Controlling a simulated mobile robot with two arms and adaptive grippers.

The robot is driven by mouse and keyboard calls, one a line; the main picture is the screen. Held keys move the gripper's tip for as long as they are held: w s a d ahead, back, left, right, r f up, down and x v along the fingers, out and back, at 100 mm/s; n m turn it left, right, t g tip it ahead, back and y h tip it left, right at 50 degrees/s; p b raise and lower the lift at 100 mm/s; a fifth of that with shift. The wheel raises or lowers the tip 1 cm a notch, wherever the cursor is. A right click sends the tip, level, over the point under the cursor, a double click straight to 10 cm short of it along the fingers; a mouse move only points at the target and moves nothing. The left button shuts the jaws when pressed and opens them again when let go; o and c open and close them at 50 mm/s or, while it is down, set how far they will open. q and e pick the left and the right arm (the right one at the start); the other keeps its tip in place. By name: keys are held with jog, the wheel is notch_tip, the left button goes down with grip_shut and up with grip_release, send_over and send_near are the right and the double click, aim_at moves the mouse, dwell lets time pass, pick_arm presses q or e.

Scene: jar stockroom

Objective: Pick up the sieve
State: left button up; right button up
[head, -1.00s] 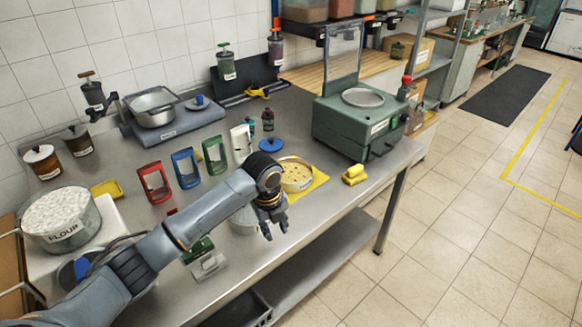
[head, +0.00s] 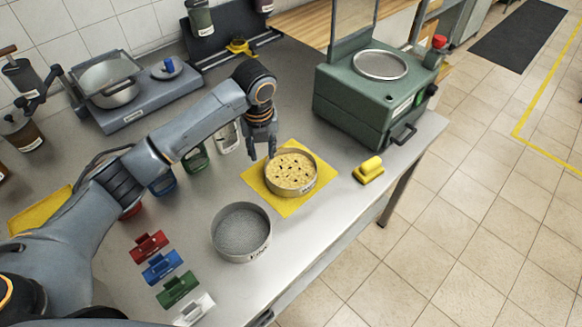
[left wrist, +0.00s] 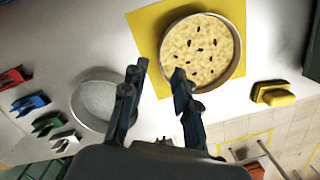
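A round, shallow sieve-like pan (head: 290,173) holding yellow grains with dark bits sits on a yellow mat (head: 285,207); its mesh, if any, is hidden. It also shows in the left wrist view (left wrist: 203,50). A second round sieve (head: 241,231), with a grey mesh-like floor and a labelled rim, stands empty on the steel table, in front and to the left of the mat. It also shows in the left wrist view (left wrist: 97,97). My left gripper (head: 262,153) is open and empty, at the mat's back-left side; its fingers (left wrist: 158,80) are apart. My right gripper is not in view.
A green machine (head: 365,105) with a round top stands at the right. A yellow block (head: 368,170) lies near the front edge. Red, blue, green and white clips (head: 162,266) lie at the front left. A scale with a pan (head: 135,88) stands behind my arm.

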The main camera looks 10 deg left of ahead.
pick_arm(q)
send_over(266, 171)
jog(key=s, duration=0.2)
notch_tip(266, 171, down, 6)
jog(key=shift+r, duration=0.15)
jog(key=shift+d+f+p, duration=0.2)
jog(key=shift+f+p, duration=0.25)
jog(key=shift+f, duration=0.05)
jog(key=f, duration=0.4)
jog(key=shift+w+f+p, duration=0.2)
jog(key=shift+w+p, duration=0.1)
jog(key=shift+p, duration=0.1)
jog(key=shift+c, duration=0.2)
grip_shut()
jog(key=shift+r, duration=0.15)
